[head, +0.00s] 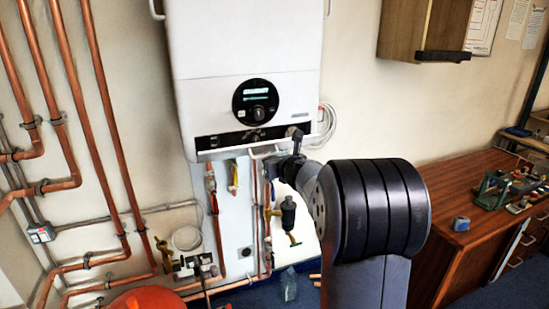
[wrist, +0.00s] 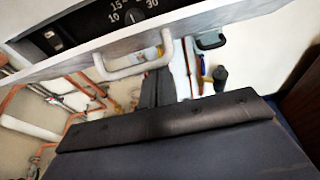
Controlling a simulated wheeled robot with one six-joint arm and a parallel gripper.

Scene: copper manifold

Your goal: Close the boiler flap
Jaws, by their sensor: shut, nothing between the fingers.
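The white boiler (head: 247,50) hangs on the wall in the head view, with a round display and dial on its front. A black control strip (head: 225,140) shows uncovered along its lower front. The flap (head: 238,152) looks lowered below this strip, as a pale narrow edge. In the wrist view the flap's pale edge (wrist: 70,68) runs slantwise under the dial panel, with a white loop handle (wrist: 135,66) on it. My gripper (head: 284,163) is shut and empty, close under the boiler's lower right corner. Whether it touches the flap cannot be told.
Copper pipes (head: 105,110) run down the wall at left. Valves and a dark-bodied fitting (head: 288,212) hang below the boiler. A wooden workbench (head: 470,205) stands at right, under a wall cabinet (head: 425,28). A red rounded vessel (head: 150,298) is at bottom left.

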